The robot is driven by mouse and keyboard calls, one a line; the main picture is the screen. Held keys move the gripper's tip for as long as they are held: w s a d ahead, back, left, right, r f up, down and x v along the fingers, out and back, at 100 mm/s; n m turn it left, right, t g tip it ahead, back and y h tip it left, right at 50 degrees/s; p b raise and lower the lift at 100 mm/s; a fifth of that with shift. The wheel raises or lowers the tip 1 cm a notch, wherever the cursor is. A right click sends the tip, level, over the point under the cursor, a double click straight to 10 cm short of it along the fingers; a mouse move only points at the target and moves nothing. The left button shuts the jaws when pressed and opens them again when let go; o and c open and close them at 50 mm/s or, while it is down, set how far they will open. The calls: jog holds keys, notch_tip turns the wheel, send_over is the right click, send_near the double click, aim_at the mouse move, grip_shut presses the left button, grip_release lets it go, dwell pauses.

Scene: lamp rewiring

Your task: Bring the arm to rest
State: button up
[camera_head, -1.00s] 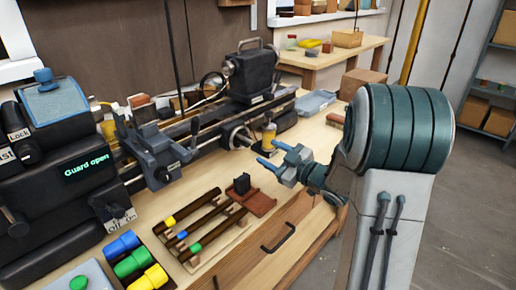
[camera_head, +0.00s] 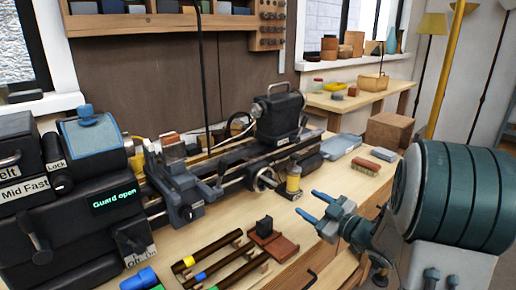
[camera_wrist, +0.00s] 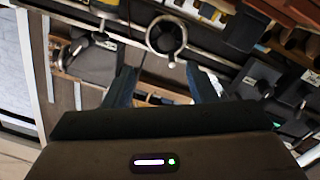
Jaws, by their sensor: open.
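My gripper (camera_head: 309,205) is on the right side of the head view, above the front part of the workbench. Its two blue fingers point left toward the lathe and stand apart with nothing between them. In the wrist view my gripper (camera_wrist: 160,85) shows its two dark blue fingers spread, with the lathe parts beyond them. My arm is folded at the right of the head view, its large teal-banded joint nearest the camera.
The lathe (camera_head: 280,118) stands along the bench with a display reading "Guard open". Dark rods with coloured bands (camera_head: 215,262) lie on a rack at the front, beside a reddish-brown block (camera_head: 275,243). A brush (camera_head: 366,166) and cardboard box (camera_head: 390,131) are farther right.

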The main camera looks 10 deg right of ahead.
jog(key=s+d+r+m+g+h+p, duration=0.35)
jog(key=m+h, duration=0.45)
jog(key=h, duration=0.3)
jog(key=s+a+m+g+p, duration=0.2)
jog(key=s+a+g, duration=0.2)
jog(key=s, duration=0.6)
jog(key=s+a+m+g+y+p, duration=0.1)
jog(key=s+a+g, duration=0.3)
jog(key=s, duration=0.6)
jog(key=shift+s+a+r+m+p, duration=0.3)
jog(key=shift+a+r+m+p, duration=0.05)
jog(key=shift+a+m, duration=0.2)
jog(key=shift+g, duration=0.25)
